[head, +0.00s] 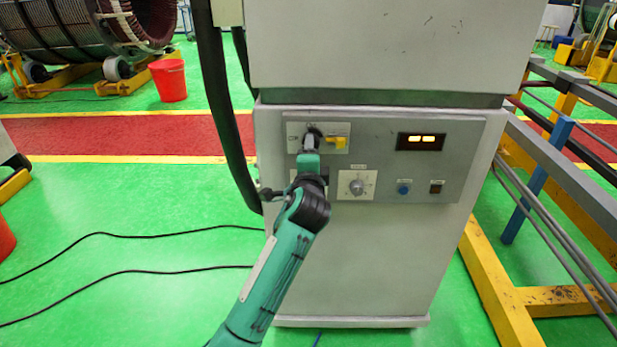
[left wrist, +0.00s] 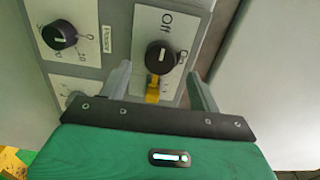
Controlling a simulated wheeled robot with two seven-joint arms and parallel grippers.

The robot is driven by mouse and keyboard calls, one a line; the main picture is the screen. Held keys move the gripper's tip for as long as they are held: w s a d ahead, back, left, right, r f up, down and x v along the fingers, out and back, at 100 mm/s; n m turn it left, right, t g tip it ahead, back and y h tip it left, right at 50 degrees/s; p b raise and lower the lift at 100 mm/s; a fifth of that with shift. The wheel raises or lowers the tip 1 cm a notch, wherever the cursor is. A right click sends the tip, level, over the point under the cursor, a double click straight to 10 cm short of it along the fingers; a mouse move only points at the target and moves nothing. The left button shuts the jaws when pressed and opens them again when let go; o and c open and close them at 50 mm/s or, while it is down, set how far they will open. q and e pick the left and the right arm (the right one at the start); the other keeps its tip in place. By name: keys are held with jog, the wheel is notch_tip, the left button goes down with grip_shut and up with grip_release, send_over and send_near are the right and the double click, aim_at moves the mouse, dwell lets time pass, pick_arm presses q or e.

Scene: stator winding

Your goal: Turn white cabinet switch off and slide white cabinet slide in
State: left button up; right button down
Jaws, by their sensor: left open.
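The white cabinet (head: 350,260) stands upright in the middle of the head view, with a grey control panel (head: 455,165) on its front. The cabinet switch (head: 338,143) is at the panel's upper left, with a yellow handle pointing right. In the left wrist view the switch (left wrist: 154,84) shows a black hub, its yellow handle and an "Off" label. My left gripper (head: 312,138) is at the switch, open. In the left wrist view its fingers (left wrist: 160,78) stand on either side of the yellow handle; contact cannot be told. I cannot make out the slide. My right gripper is out of view.
The panel also bears a round dial (head: 356,186), a blue button (head: 404,189) and a lit display (head: 422,142). Yellow and grey metal framing (head: 500,280) stands close on the right. A red bucket (head: 168,80) and black floor cables (head: 130,235) are on the left.

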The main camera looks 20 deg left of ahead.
pick_arm(q)
jog(key=b+v, duration=0.1)
jog(key=v, duration=0.7)
jog(key=shift+s, duration=0.35)
jog(key=shift+d, duration=0.1)
